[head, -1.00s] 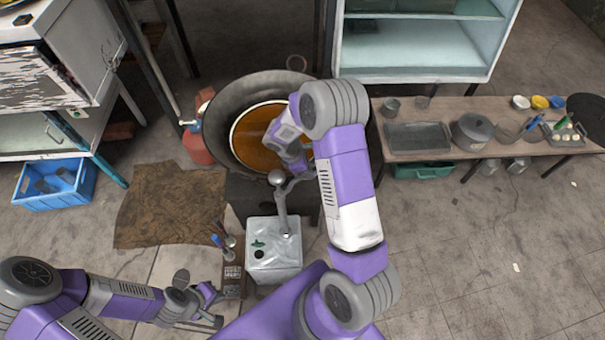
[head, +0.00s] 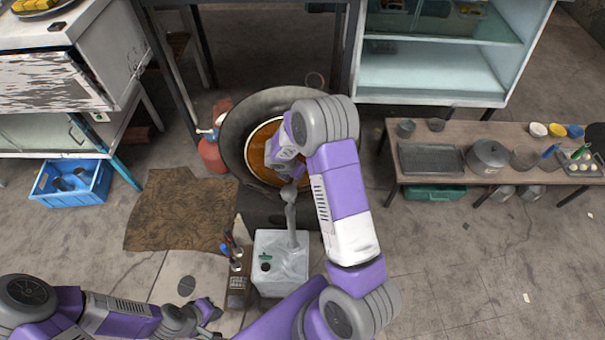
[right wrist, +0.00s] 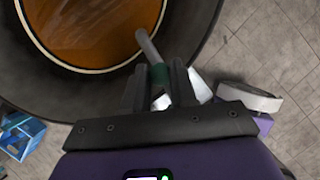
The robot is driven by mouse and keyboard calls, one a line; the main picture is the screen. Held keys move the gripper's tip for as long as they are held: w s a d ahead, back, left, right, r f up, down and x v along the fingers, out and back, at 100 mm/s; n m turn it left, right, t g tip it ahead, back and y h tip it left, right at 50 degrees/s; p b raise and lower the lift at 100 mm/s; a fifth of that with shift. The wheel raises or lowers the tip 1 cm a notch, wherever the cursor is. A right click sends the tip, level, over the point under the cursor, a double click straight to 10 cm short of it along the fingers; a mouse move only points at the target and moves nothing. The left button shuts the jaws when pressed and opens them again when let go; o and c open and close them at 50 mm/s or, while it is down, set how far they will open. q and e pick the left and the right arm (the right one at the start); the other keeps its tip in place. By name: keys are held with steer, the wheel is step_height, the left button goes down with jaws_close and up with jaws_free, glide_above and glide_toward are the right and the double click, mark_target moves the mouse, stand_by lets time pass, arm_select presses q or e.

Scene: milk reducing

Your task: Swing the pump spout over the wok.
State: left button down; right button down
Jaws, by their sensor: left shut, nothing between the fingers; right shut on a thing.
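The wok (head: 236,140) stands at the centre of the head view with brown liquid (head: 258,150) in it. The pump (head: 291,222) rises from a white container (head: 282,272) in front of the wok. My right gripper (right wrist: 160,85) is shut on the pump spout (right wrist: 147,45), a grey tube with a green band between the fingers. In the right wrist view the spout's end overlaps the wok's liquid (right wrist: 85,30). In the head view my right arm hides much of the wok and the spout. My left gripper (head: 212,312) is shut and empty, low at the left of the container.
A rack with bottles or tools (head: 235,270) stands left of the container. A red extinguisher-like bottle (head: 211,155) stands left of the wok. A blue crate (head: 72,187) and brown mat (head: 178,210) lie further left. A table (head: 400,170) with pans is at the right.

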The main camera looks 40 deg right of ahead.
steer(key=shift+w+a+n+t, duration=0.3)
steer(key=shift+w+a+n, duration=0.3)
steer(key=shift+a+n, duration=0.25)
steer(key=c, duration=0.9)
jaws_free()
steer(key=shift+d, duration=0.1)
steer(key=p+v, duration=0.2)
steer(key=v, duration=0.5)
steer(key=shift+r, duration=0.35)
steer(key=shift+s, duration=0.1)
